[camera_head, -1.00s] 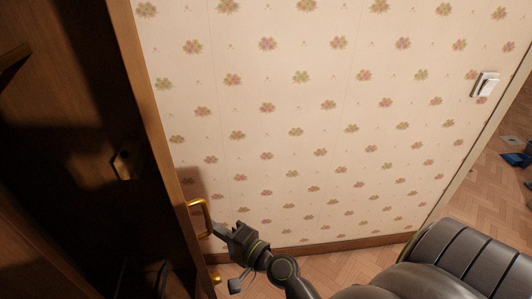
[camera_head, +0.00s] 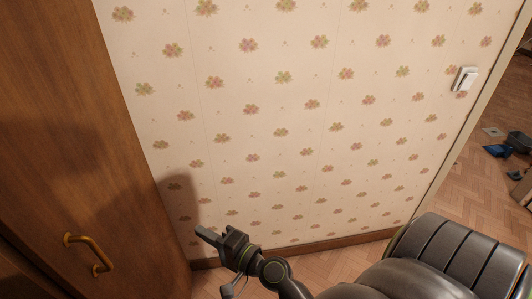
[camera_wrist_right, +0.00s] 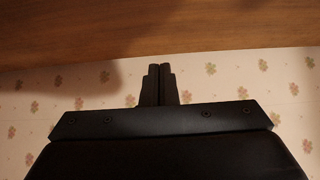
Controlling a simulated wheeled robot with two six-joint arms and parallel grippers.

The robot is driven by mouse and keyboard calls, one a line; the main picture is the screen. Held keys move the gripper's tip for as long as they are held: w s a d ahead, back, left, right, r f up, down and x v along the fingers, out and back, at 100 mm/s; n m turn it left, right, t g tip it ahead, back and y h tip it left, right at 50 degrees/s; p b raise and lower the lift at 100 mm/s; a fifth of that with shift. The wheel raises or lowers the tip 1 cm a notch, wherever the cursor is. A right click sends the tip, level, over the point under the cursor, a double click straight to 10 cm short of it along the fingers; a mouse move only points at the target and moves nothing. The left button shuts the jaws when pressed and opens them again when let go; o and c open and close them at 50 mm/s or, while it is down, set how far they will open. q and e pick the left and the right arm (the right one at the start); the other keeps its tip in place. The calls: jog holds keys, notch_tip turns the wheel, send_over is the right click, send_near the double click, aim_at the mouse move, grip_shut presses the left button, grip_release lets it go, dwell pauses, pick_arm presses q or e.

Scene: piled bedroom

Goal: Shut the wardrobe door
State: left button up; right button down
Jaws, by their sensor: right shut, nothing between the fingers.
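The brown wooden wardrobe door (camera_head: 60,130) fills the left of the head view, its outer face toward me. Its brass handle (camera_head: 90,252) is low on that face. The dark inside of the wardrobe is hidden by the door; I cannot tell whether the door sits fully flush. My right gripper (camera_head: 208,235) is shut and empty, to the right of the handle and apart from it, in front of the papered wall. In the right wrist view the closed fingers (camera_wrist_right: 160,72) point toward a wooden surface (camera_wrist_right: 160,28). My left gripper is not in view.
The flowered wall (camera_head: 300,120) with a light switch (camera_head: 464,80) stands behind my gripper. Bare parquet (camera_head: 345,262) shows below it. Beyond the wall's right edge, a blue object (camera_head: 497,151) and other clutter lie on the floor.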

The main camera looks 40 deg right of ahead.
jog(key=b+v, duration=0.7)
jog(key=v, duration=1)
jog(key=shift+b, duration=0.35)
jog(key=shift+w+f, duration=0.1)
jog(key=s+d+f+n+g+h, duration=0.1)
jog(key=d+f+n+g+h, duration=0.15)
jog(key=f, duration=0.95)
jog(key=s+d+f+n+g+h, duration=0.1)
jog(key=d+f+g, duration=0.15)
jog(key=f, duration=0.95)
jog(key=s+d+f+n+g+h, duration=0.1)
jog(key=d+f+g+h, duration=0.15)
jog(key=f, duration=0.95)
jog(key=s+f+n+g, duration=0.8)
jog(key=s+f+n, duration=0.1)
jog(key=s+f, duration=1)
jog(key=shift+f+h, duration=0.4)
jog(key=shift+f, duration=0.4)
jog(key=shift+s, duration=0.1)
